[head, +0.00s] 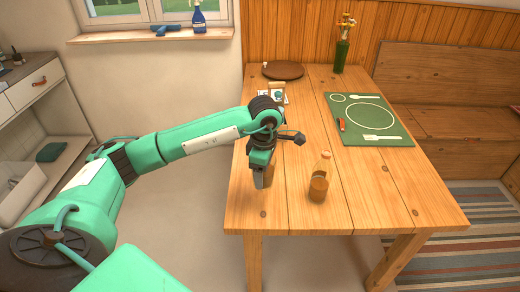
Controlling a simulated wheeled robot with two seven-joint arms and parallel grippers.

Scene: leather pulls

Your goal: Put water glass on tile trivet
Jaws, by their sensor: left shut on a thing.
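My left gripper (263,180) points down at the left side of the wooden table, near its front. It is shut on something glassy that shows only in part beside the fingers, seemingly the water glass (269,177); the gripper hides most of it. I cannot tell whether its base touches the table. A small white patterned piece with a wooden part (277,93) lies farther back, partly behind my arm; it may be the tile trivet, but it is too small to be sure. My right gripper is out of view.
A green place mat (369,119) with a red-handled item lies at the right. A round brown board (283,70) and a green flower vase (341,54) stand at the back. The table's middle (305,120) is clear.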

